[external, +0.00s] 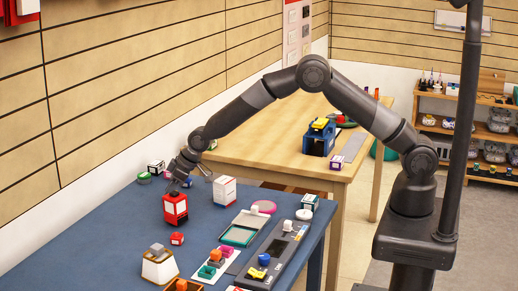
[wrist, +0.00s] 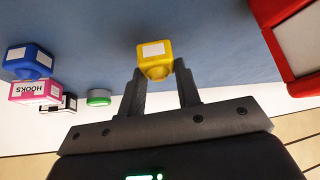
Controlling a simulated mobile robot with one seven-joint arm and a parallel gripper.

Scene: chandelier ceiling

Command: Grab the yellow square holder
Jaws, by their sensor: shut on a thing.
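The yellow square holder (wrist: 155,55) is small and blocky with a white label, and it shows in the wrist view at the tips of my gripper (wrist: 158,80). The two fingers stand on either side of it and are closed on it. In the external view my gripper (external: 193,172) is low over the far end of the blue table, behind a red container. The yellow holder cannot be made out there, so whether it touches the table is unclear.
The red container (external: 174,209) stands close to my gripper; a white box (external: 224,191) is to its right. A blue object (wrist: 30,62), a pink HOOKS box (wrist: 35,92) and a green round item (wrist: 98,98) lie left in the wrist view.

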